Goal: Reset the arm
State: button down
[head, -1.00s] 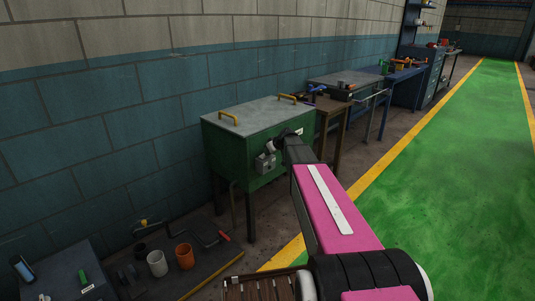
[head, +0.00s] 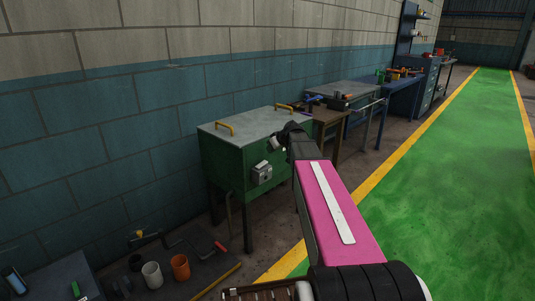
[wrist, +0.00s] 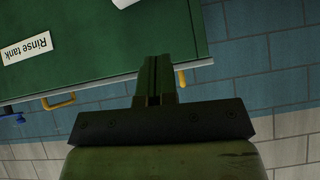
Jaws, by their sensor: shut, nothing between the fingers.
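My gripper (wrist: 158,78) shows in the wrist view with its two fingers together and nothing between them. In that view it is in front of a green tank (wrist: 110,45), whose upside-down label (wrist: 26,42) reads "Rinse tank". I cannot tell whether the fingertips touch the tank. In the head view my pink and black arm reaches forward, its far end in front of the right part of the green tank (head: 222,160). The fingers are hard to make out there. The tank has a grey lid (head: 245,123) with yellow handles and a grey box (head: 262,173) on its front.
A block wall (head: 90,130) runs along the left. Low at the left are a white cup (head: 152,274), an orange cup (head: 181,267) and a red-handled tool (head: 219,247). Workbenches line the wall beyond the tank. A green walkway (head: 470,170) at the right is clear.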

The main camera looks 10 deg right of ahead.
jog(key=shift+s+d+r, duration=0.15)
jog(key=shift+s+r, duration=0.15)
jog(key=shift+r, duration=0.05)
jog(key=shift+f, duration=0.1)
jog(key=s+a+f+m+g+h, duration=0.1)
jog(key=s+f+m+g+h, duration=0.1)
jog(key=s+f, duration=0.5)
jog(key=s+a+f+m+g+h, duration=0.1)
jog(key=s+f+m+g, duration=0.1)
jog(key=s+f, duration=0.5)
jog(key=s+a+f+m+g+h, duration=0.1)
jog(key=s+f, duration=0.6)
jog(key=s, duration=0.9)
jog(key=shift+m+g+h, duration=0.8)
jog(key=shift+m+g, duration=0.1)
jog(key=shift+g, duration=0.1)
jog(key=shift+a, duration=0.2)
